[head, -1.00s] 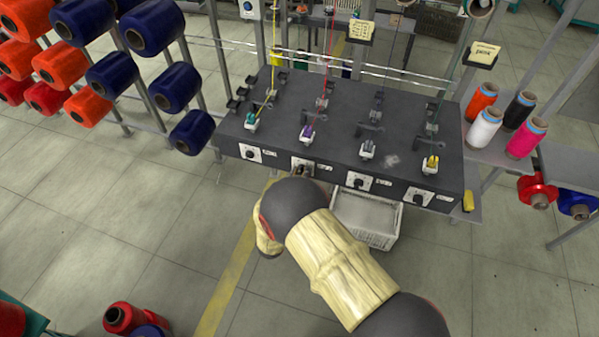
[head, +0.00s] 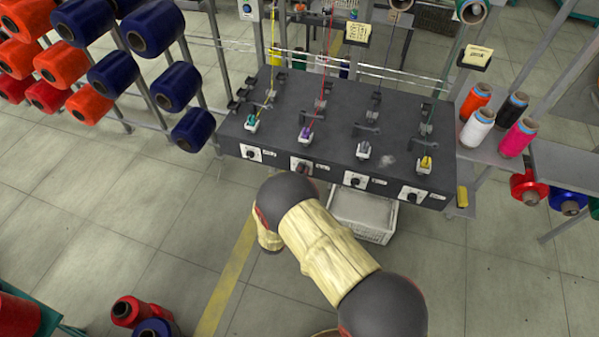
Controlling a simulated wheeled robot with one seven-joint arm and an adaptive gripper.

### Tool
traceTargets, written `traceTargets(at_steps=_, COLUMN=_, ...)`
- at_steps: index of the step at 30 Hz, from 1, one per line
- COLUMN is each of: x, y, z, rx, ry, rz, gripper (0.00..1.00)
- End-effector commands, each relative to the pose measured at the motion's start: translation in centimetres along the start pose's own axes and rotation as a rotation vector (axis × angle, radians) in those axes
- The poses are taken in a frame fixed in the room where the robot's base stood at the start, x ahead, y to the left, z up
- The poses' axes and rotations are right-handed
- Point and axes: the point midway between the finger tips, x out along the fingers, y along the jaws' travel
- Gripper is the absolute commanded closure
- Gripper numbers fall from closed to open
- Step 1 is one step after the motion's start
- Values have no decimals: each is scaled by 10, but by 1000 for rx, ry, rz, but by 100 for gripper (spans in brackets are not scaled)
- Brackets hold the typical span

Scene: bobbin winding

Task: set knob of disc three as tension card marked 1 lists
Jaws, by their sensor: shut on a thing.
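The knob's exact setting is too small to read. Two cream cards, one at the top (head: 356,33) and one at the right (head: 475,57), stand behind the unit; their writing is not legible. My gripper is hidden, with only my arm's links showing in front of the unit.
A white crate (head: 388,238) stands below the unit. Blue and orange spools (head: 172,85) fill a rack at the left. Several cones (head: 481,126) stand on a shelf at the right. Loose red and blue spools (head: 130,312) are at the lower left.

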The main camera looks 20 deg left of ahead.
Motion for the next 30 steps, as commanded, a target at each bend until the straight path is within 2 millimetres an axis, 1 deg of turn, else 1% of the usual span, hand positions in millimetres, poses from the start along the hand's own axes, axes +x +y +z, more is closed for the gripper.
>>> traceTargets(at_steps=6, x=0, y=-1, z=1, rx=-177, ry=-2, rz=2, gripper=100)
traceTargets(at_steps=15, x=0, y=-1, z=2, rx=-341, ry=-3, rz=1, gripper=100)
traceTargets(at_steps=21, x=0, y=-1, z=2, rx=-390, ry=-3, rz=1, gripper=100)
traceTargets(at_steps=30, x=0, y=-1, z=2, rx=-406, ry=-3, rz=1, gripper=100)
